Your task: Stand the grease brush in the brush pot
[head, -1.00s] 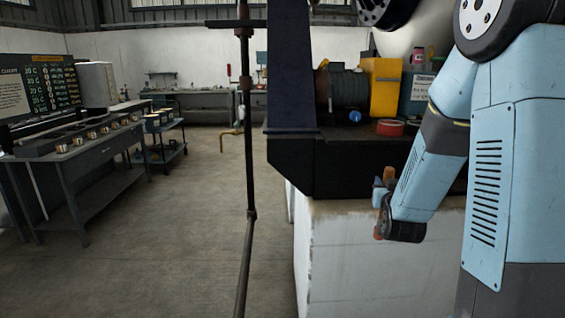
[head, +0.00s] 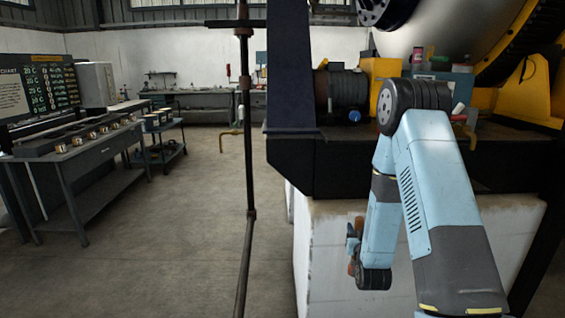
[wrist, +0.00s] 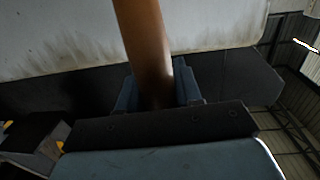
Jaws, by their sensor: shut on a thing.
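My gripper (head: 351,243) is low in front of the pale concrete plinth in the head view. In the wrist view my gripper (wrist: 157,95) is shut around a brown, round handle (wrist: 143,40), which I take to be the grease brush. The handle runs up and out of the top of that view. In the head view small brown parts of the brush (head: 359,222) show above and below the fingers. Its bristles cannot be made out. I cannot pick out the brush pot with certainty in either view.
The white plinth (head: 325,270) carries a dark machine bed (head: 300,165) with a motor (head: 348,90) and a yellow block (head: 384,72). A dark vertical pipe (head: 247,150) stands left of it. A grey bench (head: 95,155) is at far left. Floor between is clear.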

